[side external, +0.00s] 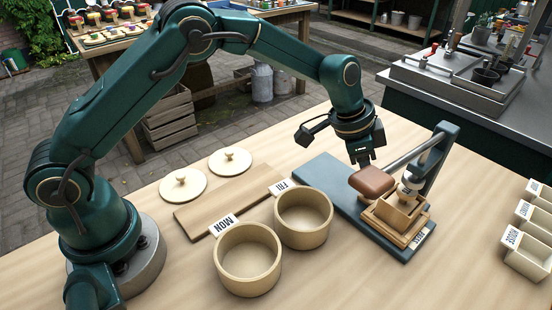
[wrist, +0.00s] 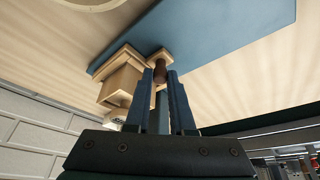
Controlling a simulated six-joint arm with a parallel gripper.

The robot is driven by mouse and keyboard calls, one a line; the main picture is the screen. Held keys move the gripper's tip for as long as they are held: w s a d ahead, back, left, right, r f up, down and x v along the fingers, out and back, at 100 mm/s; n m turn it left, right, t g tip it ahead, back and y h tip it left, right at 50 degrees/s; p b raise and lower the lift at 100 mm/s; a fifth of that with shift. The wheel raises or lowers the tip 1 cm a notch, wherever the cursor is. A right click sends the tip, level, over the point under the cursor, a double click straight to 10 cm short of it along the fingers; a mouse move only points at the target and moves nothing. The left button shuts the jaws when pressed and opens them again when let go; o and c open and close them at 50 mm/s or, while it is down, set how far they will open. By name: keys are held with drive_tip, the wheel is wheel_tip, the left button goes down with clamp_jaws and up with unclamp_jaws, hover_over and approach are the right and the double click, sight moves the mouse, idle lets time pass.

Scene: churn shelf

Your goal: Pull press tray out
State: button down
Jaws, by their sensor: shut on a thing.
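The press stands on a blue-grey base board (side external: 335,185) with an upright post (side external: 440,155) and a grey lever bar. A large brown rounded pad (side external: 372,181) shows in front of my fingertips in the side view. The light wooden press tray (side external: 402,236) sits on the board under the press head, carrying a square wooden box (side external: 398,213). In the wrist view the tray (wrist: 112,63) has a small brown knob (wrist: 160,70) at one end. My gripper (wrist: 161,76) is shut on this knob, pointing down. In the side view the pad hides my fingertips.
Two round wooden tubs (side external: 247,258) (side external: 303,217), labelled MON and FRI, stand left of the press. A flat board (side external: 205,207) and two round lids (side external: 183,184) (side external: 230,160) lie behind them. Small bins (side external: 530,240) stand at the right edge. The front table area is clear.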

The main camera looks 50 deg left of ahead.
drive_tip(key=a, duration=1.3)
drive_tip(key=shift+a, duration=0.3)
drive_tip(key=c, duration=0.8)
unclamp_jaws()
drive_tip(key=shift+r, duration=0.1)
drive_tip(key=v, duration=0.5)
drive_tip(key=shift+d, duration=0.1)
